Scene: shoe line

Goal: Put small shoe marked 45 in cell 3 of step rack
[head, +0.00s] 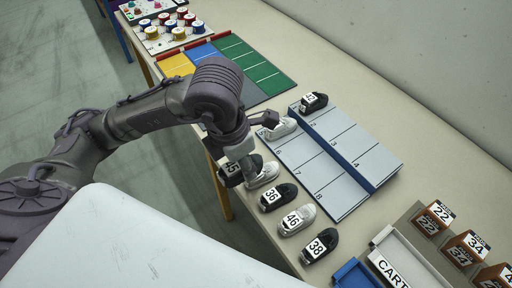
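The black shoe marked 45 (231,174) lies at the left end of the row of shoes on the table's front edge, partly covered by my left gripper. My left gripper (243,163) points down between it and a white shoe (263,175); I cannot tell whether its fingers are open, or whether they touch a shoe. The step rack (364,178) has two rows of numbered cells. Cell 3 (354,142), in the upper row, is empty. My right gripper is not in view.
A black shoe (314,102) is in cell 1 and a white shoe (281,127) in the lower row's far-end cell. Shoes marked 36 (278,196), 46 (297,219) and 38 (319,244) continue the front row. Numbered boxes (435,217) and a carton tray (408,262) stand at right.

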